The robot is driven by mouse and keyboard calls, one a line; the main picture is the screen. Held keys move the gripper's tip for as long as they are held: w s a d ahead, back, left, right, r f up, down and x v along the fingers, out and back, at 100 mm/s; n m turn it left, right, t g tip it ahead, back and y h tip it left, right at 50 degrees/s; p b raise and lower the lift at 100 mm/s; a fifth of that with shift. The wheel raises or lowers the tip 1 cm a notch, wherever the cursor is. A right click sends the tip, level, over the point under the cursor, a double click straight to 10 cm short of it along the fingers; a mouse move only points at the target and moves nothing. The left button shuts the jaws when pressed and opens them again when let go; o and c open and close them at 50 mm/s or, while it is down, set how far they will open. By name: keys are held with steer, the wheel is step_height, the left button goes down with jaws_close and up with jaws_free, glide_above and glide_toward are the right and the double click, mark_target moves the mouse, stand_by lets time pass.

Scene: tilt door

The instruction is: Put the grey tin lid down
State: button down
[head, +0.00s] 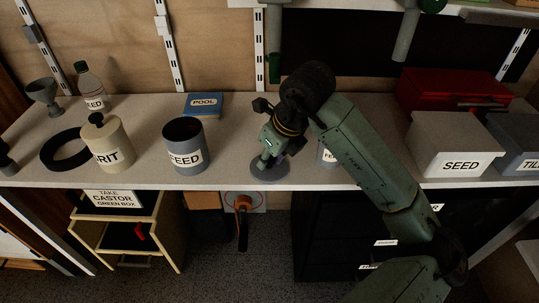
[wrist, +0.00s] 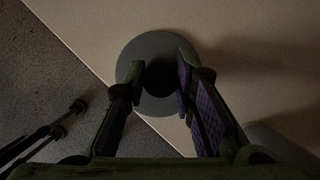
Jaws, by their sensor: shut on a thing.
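The grey tin lid (head: 270,174) is a flat round disc near the counter's front edge, just right of the open grey FEED tin (head: 186,158). My gripper (head: 267,158) points down and is shut on the lid's knob. In the wrist view, the lid (wrist: 137,54) lies beyond the fingers of my gripper (wrist: 160,72), with the dark knob between them. The lid looks level and overlaps the counter edge in that view. I cannot tell whether it touches the counter (head: 230,172).
A second tin (head: 326,156) is partly hidden behind my arm. A blue POOL book (head: 204,104) lies behind the FEED tin. The lidded GRIT tin (head: 107,146) and a black ring (head: 65,150) stand left. A SEED box (head: 450,145) is right. Bare counter shows between book and lid.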

mark_target(274, 161)
steer(key=shift+f, duration=0.2)
steer(key=c, duration=1.3)
jaws_free()
steer(key=shift+c, duration=0.2)
steer(key=shift+r, duration=0.2)
steer(key=shift+r, duration=0.2)
steer(key=v, duration=0.3)
steer(key=s+d+b, duration=0.3)
steer(key=s+d, duration=0.5)
steer(key=s, duration=0.1)
steer(key=shift+f+b, duration=0.2)
steer(key=shift+b, duration=0.15)
steer(key=shift+a, duration=0.1)
